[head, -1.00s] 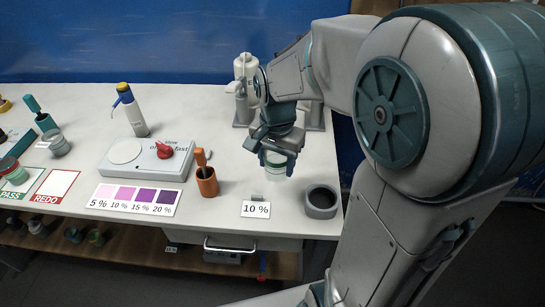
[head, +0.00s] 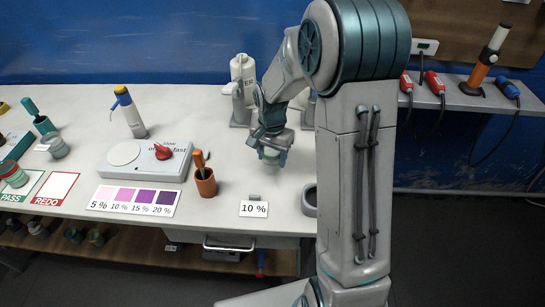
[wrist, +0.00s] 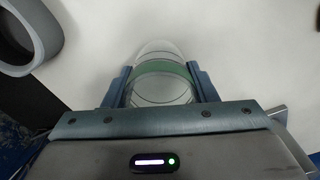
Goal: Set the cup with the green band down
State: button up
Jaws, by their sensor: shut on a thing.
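The cup with the green band (head: 270,156) is a clear cup at the right part of the white table. My gripper (head: 271,139) is shut on it from above. In the wrist view the cup (wrist: 160,72) sits between the two blue-grey fingers of my gripper (wrist: 162,84), its green band between them. Whether its base touches the table cannot be told.
A grey ring-shaped holder (head: 309,200) stands right of the cup, partly hidden by my arm; it also shows in the wrist view (wrist: 40,40). A "10 %" card (head: 254,209) lies in front. An orange pot (head: 206,184) stands left. The table (head: 225,115) between is clear.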

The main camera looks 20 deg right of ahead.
jog(key=shift+f, duration=0.7)
jog(key=shift+f, duration=0.25)
jog(key=o, duration=1.1)
jog(key=shift+r, duration=0.15)
